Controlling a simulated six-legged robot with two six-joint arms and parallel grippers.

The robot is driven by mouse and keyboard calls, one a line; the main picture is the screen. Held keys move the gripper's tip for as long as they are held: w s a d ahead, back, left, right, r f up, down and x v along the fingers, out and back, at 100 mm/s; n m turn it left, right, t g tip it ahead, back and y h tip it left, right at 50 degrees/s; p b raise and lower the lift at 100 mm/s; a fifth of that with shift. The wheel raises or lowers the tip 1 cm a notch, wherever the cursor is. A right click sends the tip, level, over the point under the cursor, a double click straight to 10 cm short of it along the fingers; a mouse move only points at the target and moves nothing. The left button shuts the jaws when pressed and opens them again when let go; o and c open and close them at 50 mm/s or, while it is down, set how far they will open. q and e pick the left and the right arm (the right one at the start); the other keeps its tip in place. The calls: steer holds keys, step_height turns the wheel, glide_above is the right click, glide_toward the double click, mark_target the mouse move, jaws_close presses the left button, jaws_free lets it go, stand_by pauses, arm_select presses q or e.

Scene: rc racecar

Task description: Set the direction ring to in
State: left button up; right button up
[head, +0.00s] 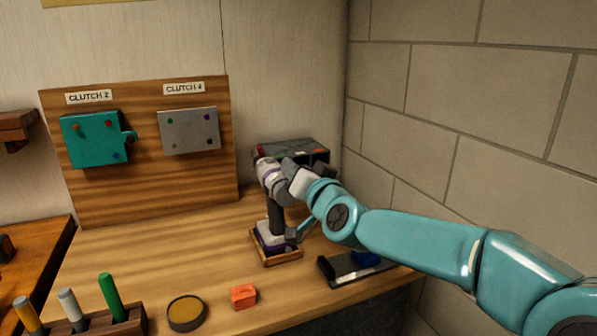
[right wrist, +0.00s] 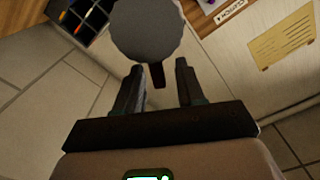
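A power driver (head: 275,214) with a dark handle and a white and purple body stands upright in a small wooden tray (head: 282,257). My right gripper (head: 287,168) is at the driver's upper body, and my wrist partly covers it. In the right wrist view, the fingers of my right gripper (right wrist: 159,66) are apart. A round grey end piece (right wrist: 147,28) lies just beyond the fingertips, with a short dark tab (right wrist: 157,76) between them. I cannot make out the direction ring's marks or setting. My left gripper is not in view.
A wooden board (head: 145,180) with a teal clutch box (head: 92,145) and a grey clutch plate (head: 190,140) stands behind. A dark case (head: 295,150) is behind the driver. An orange block (head: 243,296), a round tin (head: 186,313) and a pen rack (head: 130,320) line the front. A block wall is at right.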

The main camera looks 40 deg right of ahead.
steer(key=p+v, duration=0.1)
steer(key=v, duration=1.5)
steer(key=shift+s+f, duration=0.1)
steer(key=shift+s, duration=0.2)
